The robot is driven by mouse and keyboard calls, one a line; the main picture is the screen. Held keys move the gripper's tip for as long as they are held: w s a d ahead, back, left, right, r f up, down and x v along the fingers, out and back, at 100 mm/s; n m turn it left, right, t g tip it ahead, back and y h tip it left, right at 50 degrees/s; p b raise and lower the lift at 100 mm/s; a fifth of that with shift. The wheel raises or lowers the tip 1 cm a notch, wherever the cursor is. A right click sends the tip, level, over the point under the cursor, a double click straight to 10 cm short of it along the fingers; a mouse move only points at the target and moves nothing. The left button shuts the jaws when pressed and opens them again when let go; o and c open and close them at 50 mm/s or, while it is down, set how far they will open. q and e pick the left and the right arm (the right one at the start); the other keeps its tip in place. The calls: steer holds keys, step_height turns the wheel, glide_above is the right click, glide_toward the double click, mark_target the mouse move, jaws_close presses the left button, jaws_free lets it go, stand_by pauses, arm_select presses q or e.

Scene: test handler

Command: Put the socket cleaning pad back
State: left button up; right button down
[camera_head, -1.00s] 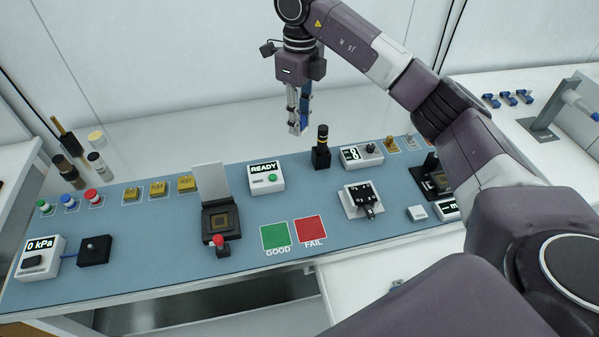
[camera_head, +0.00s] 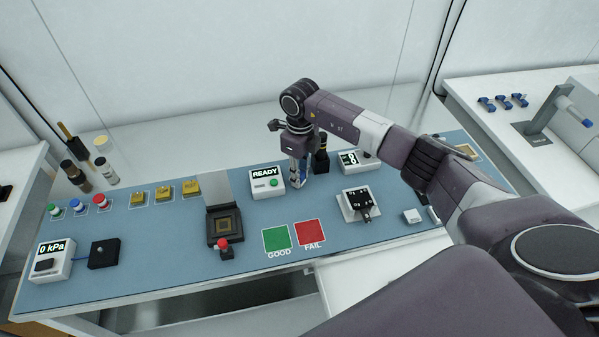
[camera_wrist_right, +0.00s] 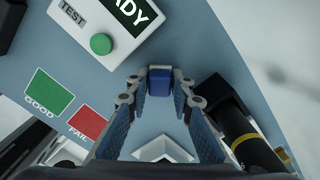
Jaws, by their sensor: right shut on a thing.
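A small blue block (camera_wrist_right: 159,82), which looks like the socket cleaning pad, is between the fingertips of my right gripper (camera_wrist_right: 160,84) in the wrist view. The fingers are shut on it. In the head view my right gripper (camera_head: 299,182) points down, low over the blue mat, between the READY box (camera_head: 266,181) and the black holder with a gold-banded top (camera_head: 321,160). The pad cannot be made out clearly there. A white angular outline (camera_wrist_right: 163,149) shows on the mat between the fingers. The test socket (camera_head: 224,226) stands with its lid up. My left gripper is not in view.
The black holder (camera_wrist_right: 232,120) is close beside the right finger. The green GOOD (camera_head: 277,238) and red FAIL (camera_head: 310,232) squares lie in front. A white fixture (camera_head: 359,205) stands to the right. The mat around the squares is clear.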

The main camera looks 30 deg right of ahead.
steer(key=shift+f, duration=0.1)
steer(key=shift+f, duration=0.15)
steer(key=c, duration=1.7)
jaws_free()
steer(key=shift+r, duration=0.2)
steer(key=shift+r, duration=0.2)
step_height(320, 180, up, 12)
steer(key=b, duration=0.4)
steer(key=shift+f, duration=0.15)
